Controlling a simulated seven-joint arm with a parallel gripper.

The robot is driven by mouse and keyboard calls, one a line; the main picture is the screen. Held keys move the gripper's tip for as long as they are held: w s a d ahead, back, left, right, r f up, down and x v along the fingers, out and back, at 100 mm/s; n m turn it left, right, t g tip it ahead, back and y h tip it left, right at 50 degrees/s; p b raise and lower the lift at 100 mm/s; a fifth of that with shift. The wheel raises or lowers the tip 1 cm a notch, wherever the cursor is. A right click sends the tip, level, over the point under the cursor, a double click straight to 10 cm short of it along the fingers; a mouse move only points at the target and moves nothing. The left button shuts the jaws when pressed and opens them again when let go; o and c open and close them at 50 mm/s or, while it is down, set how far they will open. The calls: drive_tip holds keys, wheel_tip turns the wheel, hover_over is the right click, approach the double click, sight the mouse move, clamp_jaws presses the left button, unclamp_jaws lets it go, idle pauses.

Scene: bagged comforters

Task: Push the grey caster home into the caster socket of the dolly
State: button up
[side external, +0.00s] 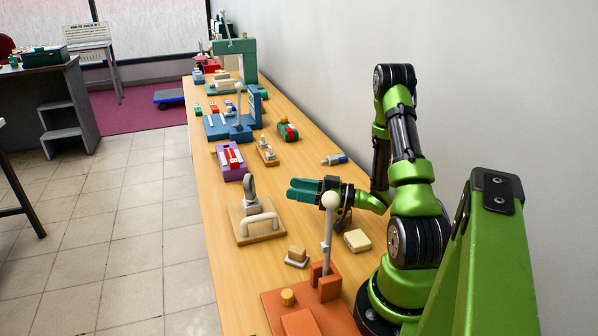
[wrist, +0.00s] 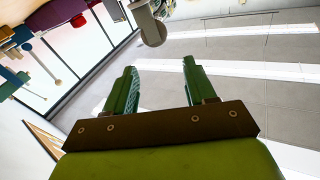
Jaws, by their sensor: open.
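The dolly is a light wooden board (side external: 270,233) with a white handle, near the table's left edge in the side view. The grey caster (side external: 249,187) stands upright at the board's back edge, over a grey block that seems to be the socket (side external: 252,206). How deep it sits I cannot tell. My gripper (side external: 290,190) is open and empty, held level above the table to the right of the caster, its teal fingers pointing toward it with a gap between. In the wrist view a grey rounded thing, likely the caster (wrist: 150,24), lies beyond my open fingertips (wrist: 158,75).
An orange base (side external: 290,307) with a white-knobbed lever (side external: 331,200) stands in front. A cream block (side external: 357,240) and a small tan-and-white piece (side external: 297,256) lie nearby. A purple box (side external: 230,165) and blue fixture (side external: 228,128) stand behind. The wall bounds the right.

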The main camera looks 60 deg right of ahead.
drive_tip(key=r, duration=0.5)
drive_tip(key=shift+s+d+r, duration=0.15)
drive_tip(key=shift+s+d, duration=0.15)
drive_tip(key=c, duration=1)
wheel_tip(320, 180, up, 12)
drive_tip(key=shift+f, duration=0.1)
clamp_jaws()
drive_tip(key=w+d+f+m+g+h, duration=0.1)
drive_tip(key=w+d+m+g+h, duration=0.4)
drive_tip(key=d, duration=0.4)
drive_tip(key=w+d+f+m+g+h, duration=0.1)
drive_tip(key=w+d+m+g+h, duration=0.1)
drive_tip(key=w+d+m+h, duration=0.55)
drive_tip(key=m+g+y, duration=0.6)
drive_tip(key=g+y, duration=0.1)
drive_tip(key=g, duration=0.4)
hover_over(248, 175)
wheel_tip(248, 175, down, 2)
drive_tip(key=shift+f, duration=3.65)
